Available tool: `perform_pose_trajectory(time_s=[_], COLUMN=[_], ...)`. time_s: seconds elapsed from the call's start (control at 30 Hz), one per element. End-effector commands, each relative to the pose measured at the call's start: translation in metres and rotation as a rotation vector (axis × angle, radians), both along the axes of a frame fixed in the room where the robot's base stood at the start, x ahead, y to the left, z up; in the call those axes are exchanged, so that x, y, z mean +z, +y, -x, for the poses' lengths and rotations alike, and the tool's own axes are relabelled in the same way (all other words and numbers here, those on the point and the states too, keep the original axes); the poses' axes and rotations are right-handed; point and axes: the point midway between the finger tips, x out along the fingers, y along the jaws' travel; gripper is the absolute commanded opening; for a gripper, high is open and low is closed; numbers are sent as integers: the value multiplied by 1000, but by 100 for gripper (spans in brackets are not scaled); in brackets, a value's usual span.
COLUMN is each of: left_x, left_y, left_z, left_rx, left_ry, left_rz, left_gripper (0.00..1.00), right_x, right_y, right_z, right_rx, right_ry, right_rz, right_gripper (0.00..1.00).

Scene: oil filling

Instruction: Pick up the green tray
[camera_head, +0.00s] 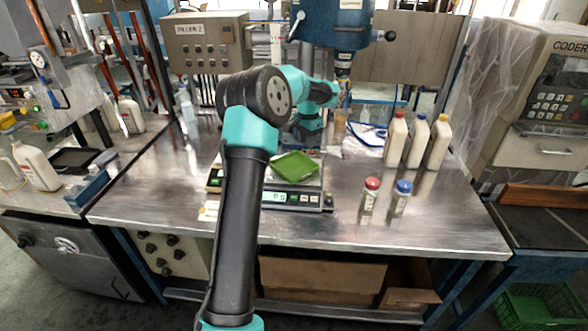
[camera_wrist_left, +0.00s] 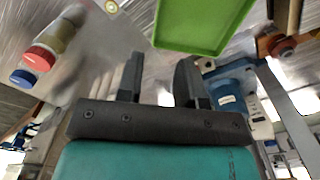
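The green tray (camera_head: 296,166) lies on the bench scale (camera_head: 291,198) in the middle of the steel table. In the left wrist view the tray (camera_wrist_left: 203,24) is at the top, beyond the fingers and apart from them. My left gripper (camera_wrist_left: 159,76) has its two dark fingers apart with nothing between them. In the head view my left arm reaches over the table, and its wrist is just behind and above the tray. The fingers are hard to make out there. My right gripper is not in view.
A red-capped bottle (camera_head: 369,200) and a blue-capped bottle (camera_head: 399,202) stand right of the scale. Three white bottles (camera_head: 416,140) stand farther back. A drill-like machine (camera_head: 338,25) rises behind the tray. The table's front right is clear.

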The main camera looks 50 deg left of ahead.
Motion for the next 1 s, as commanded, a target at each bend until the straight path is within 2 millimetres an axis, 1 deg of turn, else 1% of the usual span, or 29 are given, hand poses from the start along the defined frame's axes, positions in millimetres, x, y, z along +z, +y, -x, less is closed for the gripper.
perform_pose_trajectory(time_s=[0.03, 0.1, 0.43, 0.6, 0.9, 1.0], left_x=[-10, -22, -76, -86, -87, -92], left_y=[0, 0, 0, 0, -1, -1], left_z=[1, 1, 1, 0, 0, 1], left_rx=[0, -1, 0, 0, 0, 0], left_ry=[3, 3, 3, 0, 0, 0], left_rz=[1, 1, 1, 0, 0, 0], left_gripper=[34, 34, 34, 34, 34, 34], right_x=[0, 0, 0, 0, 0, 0], right_y=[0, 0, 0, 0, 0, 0], right_z=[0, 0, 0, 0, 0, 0], right_rx=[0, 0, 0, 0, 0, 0], right_ry=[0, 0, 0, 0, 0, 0], right_rz=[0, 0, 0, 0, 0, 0], right_gripper=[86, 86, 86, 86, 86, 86])
